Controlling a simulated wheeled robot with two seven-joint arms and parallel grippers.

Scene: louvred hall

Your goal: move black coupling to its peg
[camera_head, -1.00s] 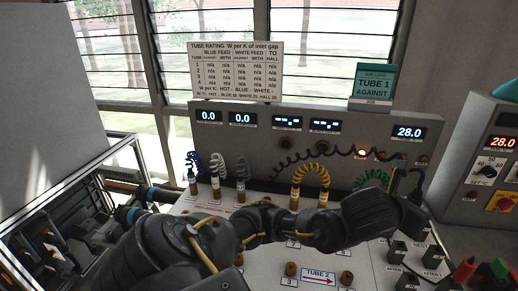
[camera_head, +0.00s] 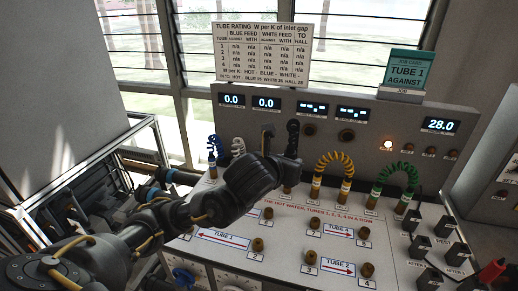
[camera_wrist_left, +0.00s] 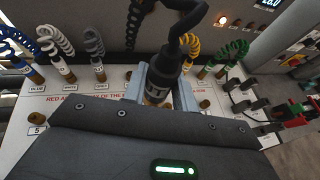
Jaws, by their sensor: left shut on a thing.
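The black coupling (camera_wrist_left: 158,85) is between the fingers of my left gripper (camera_wrist_left: 162,98) in the left wrist view, with a pale label partly showing and a black hose rising from its top. In the head view the coupling (camera_head: 292,150) stands roughly upright at my left gripper (camera_head: 284,167), above the back part of the white board (camera_head: 225,262). The gripper is shut on it. A small brass peg (camera_head: 287,188) shows just below the gripper; I cannot tell whether the coupling touches it. My right gripper is not in view.
Blue (camera_head: 212,150), white and grey coiled hoses stand left of the gripper. Yellow (camera_head: 333,165) and green (camera_head: 398,172) hoses arch to its right. Several brass pegs (camera_head: 257,243) dot the front of the board. The upright display panel (camera_head: 445,150) is behind.

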